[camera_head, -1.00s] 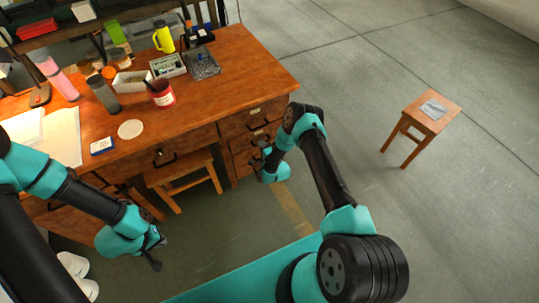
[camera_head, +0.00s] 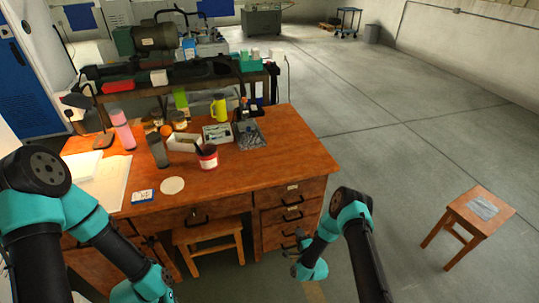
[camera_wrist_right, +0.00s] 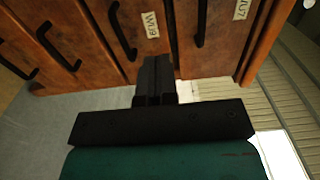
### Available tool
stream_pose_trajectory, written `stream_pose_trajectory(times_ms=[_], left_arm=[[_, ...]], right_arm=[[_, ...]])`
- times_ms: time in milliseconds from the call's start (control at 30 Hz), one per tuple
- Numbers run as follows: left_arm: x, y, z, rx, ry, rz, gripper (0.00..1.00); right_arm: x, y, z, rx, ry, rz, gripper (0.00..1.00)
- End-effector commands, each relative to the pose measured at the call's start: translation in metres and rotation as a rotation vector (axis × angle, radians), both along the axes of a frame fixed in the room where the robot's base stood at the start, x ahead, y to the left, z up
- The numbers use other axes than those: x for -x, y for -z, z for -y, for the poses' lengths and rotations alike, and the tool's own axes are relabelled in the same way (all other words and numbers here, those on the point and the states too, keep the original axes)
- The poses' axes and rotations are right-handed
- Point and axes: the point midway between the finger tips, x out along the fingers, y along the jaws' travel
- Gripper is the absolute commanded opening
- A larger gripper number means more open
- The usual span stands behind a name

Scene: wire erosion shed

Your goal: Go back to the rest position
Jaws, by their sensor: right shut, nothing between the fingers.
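My right gripper (camera_head: 294,250) hangs in front of the desk's right drawer stack, below the desktop level. In the right wrist view its black fingers (camera_wrist_right: 155,78) are together with nothing between them, pointing toward the drawer fronts (camera_wrist_right: 130,35). A gap to the drawers seems to remain, but its size is unclear. My left gripper (camera_head: 168,284) is low at the bottom of the head view, in front of the desk's left side. It is small and partly cut off, so its fingers cannot be made out.
The wooden desk (camera_head: 245,175) carries a pink bottle (camera_head: 122,130), a grey bottle (camera_head: 158,150), a red pot (camera_head: 208,158), a yellow jug (camera_head: 218,108) and papers. A stool (camera_head: 208,236) is tucked under it. A small stool (camera_head: 470,218) stands at right on open floor.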

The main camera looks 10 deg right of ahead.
Motion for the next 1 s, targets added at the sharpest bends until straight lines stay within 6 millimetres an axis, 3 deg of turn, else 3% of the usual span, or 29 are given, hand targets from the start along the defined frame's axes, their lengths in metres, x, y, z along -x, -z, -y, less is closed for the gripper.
stream_pose_trajectory(times_ms=[267,467,667,1000], left_arm=[[0.000,0.000,0.000,0.000,0.000,0.000,0.00],[0.000,0.000,0.000,0.000,0.000,0.000,0.00],[0.000,0.000,0.000,0.000,0.000,0.000,0.00],[0.000,0.000,0.000,0.000,0.000,0.000,0.00]], right_arm=[[0.002,-0.012,-0.008,0.142,-0.058,-0.148,0.00],[0.028,-0.033,-0.023,0.387,-0.214,-0.403,0.00],[0.083,-0.062,-0.039,0.614,-0.453,-0.636,0.00],[0.217,-0.133,-0.059,0.863,-0.978,-0.905,0.00]])
